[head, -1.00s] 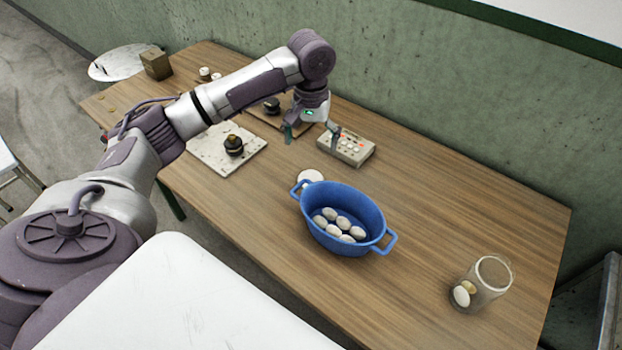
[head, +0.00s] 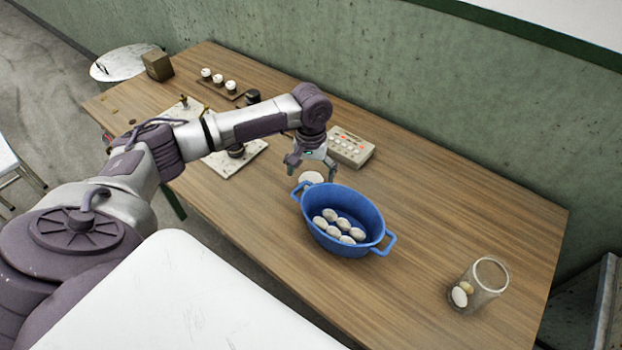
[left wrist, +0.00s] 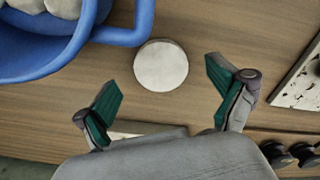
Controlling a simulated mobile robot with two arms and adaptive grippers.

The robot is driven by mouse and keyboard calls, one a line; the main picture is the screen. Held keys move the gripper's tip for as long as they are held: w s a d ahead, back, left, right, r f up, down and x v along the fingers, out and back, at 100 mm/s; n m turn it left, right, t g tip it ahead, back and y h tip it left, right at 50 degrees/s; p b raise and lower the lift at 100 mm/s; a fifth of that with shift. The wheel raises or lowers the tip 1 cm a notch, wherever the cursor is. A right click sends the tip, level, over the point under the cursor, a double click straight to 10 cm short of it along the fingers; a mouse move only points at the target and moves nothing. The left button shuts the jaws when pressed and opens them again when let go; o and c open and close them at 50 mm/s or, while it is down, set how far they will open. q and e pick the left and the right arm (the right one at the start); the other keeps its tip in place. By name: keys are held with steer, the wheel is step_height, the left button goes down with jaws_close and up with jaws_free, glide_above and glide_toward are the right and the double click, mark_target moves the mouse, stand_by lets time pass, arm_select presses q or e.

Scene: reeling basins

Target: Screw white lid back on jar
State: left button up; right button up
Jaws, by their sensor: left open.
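The white lid (head: 311,177) lies flat on the table just behind the blue basin's left handle. It shows as a round white disc in the left wrist view (left wrist: 161,65). My left gripper (head: 311,171) is above and close to the lid, pointing down, with its fingers spread. In the left wrist view the two green-padded fingertips (left wrist: 161,80) are wide apart, with the lid between and a little beyond them; they do not touch it. The glass jar (head: 481,287) stands open at the right end of the table, with pale cocoons inside. My right gripper is not in view.
A blue basin (head: 317,236) with several white cocoons stands right beside the lid; its handle (left wrist: 143,22) is close. A control box (head: 350,148) sits behind the gripper. A speckled slab (head: 225,166) and a small rack of white-topped pieces (head: 207,84) lie left. Table between basin and jar is clear.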

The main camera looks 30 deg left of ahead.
arm_select(q)
steer(key=shift+f, duration=1.15)
steer(key=c, duration=0.8)
steer(key=shift+r, duration=0.15)
step_height(320, 180, up, 10)
steer(key=shift+f+b, duration=0.1)
steer(key=shift+b, duration=0.45)
